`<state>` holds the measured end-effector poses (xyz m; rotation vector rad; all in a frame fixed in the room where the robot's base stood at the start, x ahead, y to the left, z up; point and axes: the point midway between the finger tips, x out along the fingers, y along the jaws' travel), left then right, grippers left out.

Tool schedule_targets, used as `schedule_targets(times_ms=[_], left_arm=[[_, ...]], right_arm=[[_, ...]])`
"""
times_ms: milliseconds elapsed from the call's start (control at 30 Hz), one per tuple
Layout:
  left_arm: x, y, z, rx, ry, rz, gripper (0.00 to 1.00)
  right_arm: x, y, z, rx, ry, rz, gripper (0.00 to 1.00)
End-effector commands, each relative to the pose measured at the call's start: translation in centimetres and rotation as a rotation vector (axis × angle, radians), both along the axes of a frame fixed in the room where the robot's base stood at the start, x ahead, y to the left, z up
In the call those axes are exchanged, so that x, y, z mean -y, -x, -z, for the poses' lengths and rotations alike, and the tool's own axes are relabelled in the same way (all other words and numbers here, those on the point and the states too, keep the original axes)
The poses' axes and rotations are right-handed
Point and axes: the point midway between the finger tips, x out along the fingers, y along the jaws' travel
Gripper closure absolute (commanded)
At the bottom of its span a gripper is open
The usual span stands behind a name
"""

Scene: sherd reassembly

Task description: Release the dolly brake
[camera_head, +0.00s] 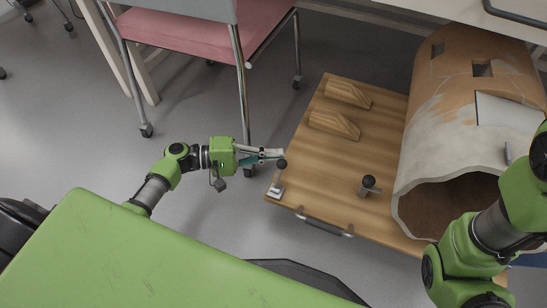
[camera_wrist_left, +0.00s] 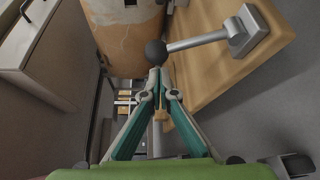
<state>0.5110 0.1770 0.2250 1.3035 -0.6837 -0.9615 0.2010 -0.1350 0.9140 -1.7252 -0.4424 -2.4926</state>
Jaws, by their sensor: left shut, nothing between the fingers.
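The wooden dolly (camera_head: 330,168) stands on the floor. A brake lever with a metal base (camera_head: 275,191) and a black ball knob (camera_head: 282,164) is at its left corner. In the left wrist view the lever's grey shaft (camera_wrist_left: 198,41) runs from its base to the ball knob (camera_wrist_left: 156,52). My left gripper (camera_head: 277,154) is shut and empty. Its fingertips (camera_wrist_left: 160,72) are right at the ball knob; I cannot tell whether they touch it. My right arm shows at the right, its gripper out of view.
A large curved clay sherd (camera_head: 455,110) lies on the dolly's right side. Two wooden wedges (camera_head: 347,94) and a second black knob (camera_head: 368,182) are on the deck. A metal handle (camera_head: 325,226) is on the near edge. A pink chair (camera_head: 200,25) stands behind my left arm.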

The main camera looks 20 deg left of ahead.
Motion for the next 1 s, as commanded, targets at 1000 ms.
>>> schedule_targets(times_ms=[1000], left_arm=[[0.1, 1.4, -0.6, 0.076, 0.004, 0.001, 1.00]], right_arm=[[0.0, 0.0, 0.4, 0.000, 0.000, 0.000, 0.60]])
